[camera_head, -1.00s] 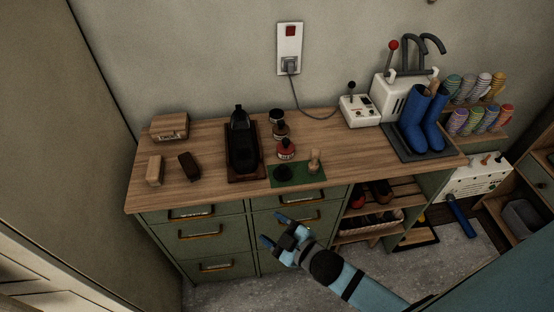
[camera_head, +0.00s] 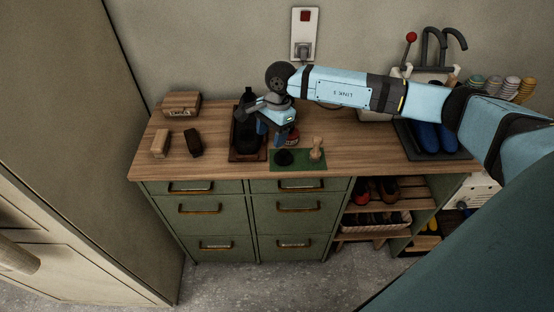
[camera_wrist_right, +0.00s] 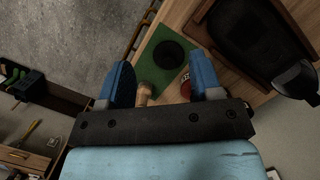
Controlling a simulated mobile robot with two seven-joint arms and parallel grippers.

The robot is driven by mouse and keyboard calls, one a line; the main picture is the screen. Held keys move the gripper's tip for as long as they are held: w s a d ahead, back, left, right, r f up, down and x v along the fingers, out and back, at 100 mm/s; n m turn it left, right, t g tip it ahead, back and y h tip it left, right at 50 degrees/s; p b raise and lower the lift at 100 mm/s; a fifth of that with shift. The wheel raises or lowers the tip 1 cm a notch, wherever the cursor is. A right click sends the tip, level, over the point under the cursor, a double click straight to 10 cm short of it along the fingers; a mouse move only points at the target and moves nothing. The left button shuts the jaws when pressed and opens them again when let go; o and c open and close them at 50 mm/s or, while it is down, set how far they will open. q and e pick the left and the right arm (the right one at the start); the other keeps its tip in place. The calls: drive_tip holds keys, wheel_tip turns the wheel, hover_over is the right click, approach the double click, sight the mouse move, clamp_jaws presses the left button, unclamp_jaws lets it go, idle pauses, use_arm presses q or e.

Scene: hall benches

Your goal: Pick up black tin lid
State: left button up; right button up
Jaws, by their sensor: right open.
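The black tin lid (camera_head: 284,158) is a dark round disc lying on a green mat (camera_head: 312,164) near the counter's front edge. In the right wrist view the lid (camera_wrist_right: 169,54) lies on the mat, ahead of and between the two blue fingers. My right gripper (camera_head: 271,138) is open and empty above the counter, just behind and left of the lid; its fingers also show in the right wrist view (camera_wrist_right: 162,75). The fingers are apart from the lid. My left gripper is not in view.
A wooden-handled dauber (camera_head: 316,148) stands on the mat right of the lid. A red tin (camera_head: 292,138) stands behind, partly hidden by my gripper. A black shoe holder on a tray (camera_head: 247,156) is to the left. Two brushes (camera_head: 194,143) lie further left.

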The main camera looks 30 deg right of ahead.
drive_tip(key=r+h, duration=0.2)
hover_over(284, 151)
drive_tip(key=shift+n, duration=0.3)
drive_tip(key=f, duration=0.2)
drive_tip(key=f+p, duration=0.1)
drive_tip(key=f, duration=0.5)
drive_tip(key=shift+w+a+f, duration=0.1)
drive_tip(key=shift+w+f, duration=0.05)
drive_tip(key=shift+w, duration=0.2)
drive_tip(key=shift+s+f+p, duration=0.15)
drive_tip(key=shift+f+p, duration=0.4)
drive_tip(key=shift+p, duration=0.05)
wheel_tip(284, 151, down, 4)
drive_tip(key=shift+s+r+p, duration=0.1)
drive_tip(key=shift+r+p, duration=0.1)
drive_tip(key=shift+p, duration=0.35)
drive_tip(key=shift+f, duration=0.35)
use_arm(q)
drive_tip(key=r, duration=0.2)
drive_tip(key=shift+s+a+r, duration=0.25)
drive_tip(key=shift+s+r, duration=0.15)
use_arm(e)
drive_tip(key=c, duration=1)
